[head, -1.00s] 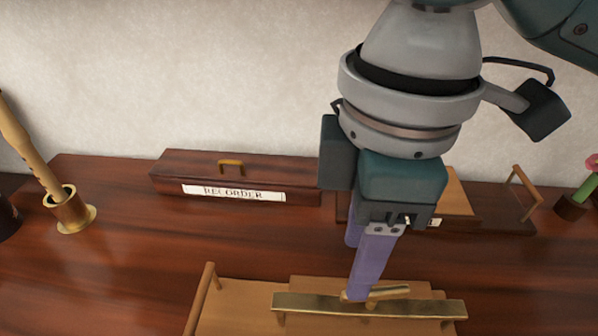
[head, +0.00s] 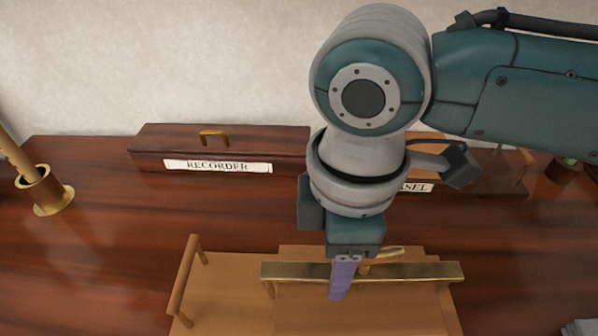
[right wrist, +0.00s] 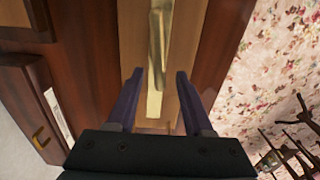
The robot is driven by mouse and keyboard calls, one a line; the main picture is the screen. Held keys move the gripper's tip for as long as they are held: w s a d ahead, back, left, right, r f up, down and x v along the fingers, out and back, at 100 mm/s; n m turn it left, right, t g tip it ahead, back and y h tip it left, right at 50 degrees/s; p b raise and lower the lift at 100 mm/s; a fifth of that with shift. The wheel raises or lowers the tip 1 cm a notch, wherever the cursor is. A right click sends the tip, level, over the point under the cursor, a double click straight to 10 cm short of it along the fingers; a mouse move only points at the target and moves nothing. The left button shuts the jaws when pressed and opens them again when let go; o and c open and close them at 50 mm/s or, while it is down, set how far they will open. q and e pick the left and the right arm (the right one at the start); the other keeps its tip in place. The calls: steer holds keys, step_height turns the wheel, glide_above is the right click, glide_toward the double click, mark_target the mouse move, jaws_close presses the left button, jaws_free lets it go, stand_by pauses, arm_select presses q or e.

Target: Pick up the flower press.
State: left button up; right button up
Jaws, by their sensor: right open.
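The flower press looks to be the stack of light wooden boards (head: 360,312) with a long brass bar (head: 415,271) across it, at the bottom of the head view. It rests on a wooden tray (head: 225,285). My right gripper (head: 341,292) is over the bar, its fingers partly covering it. In the right wrist view my right gripper (right wrist: 160,75) is open, with the brass bar (right wrist: 158,50) and pale wood seen between and beyond its fingers. I cannot tell whether the fingers touch anything. My left gripper is not in view.
A dark box labelled RECORDER (head: 220,150) stands behind, by the wall. A second labelled box or tray (head: 470,180) is partly hidden by my arm. A brass holder (head: 43,190) with a wooden stick stands at left. Bare dark tabletop (head: 110,270) lies left of the tray.

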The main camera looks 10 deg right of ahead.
jaws_close()
stand_by(0.3)
steer(key=shift+r, duration=0.1)
stand_by(1.0)
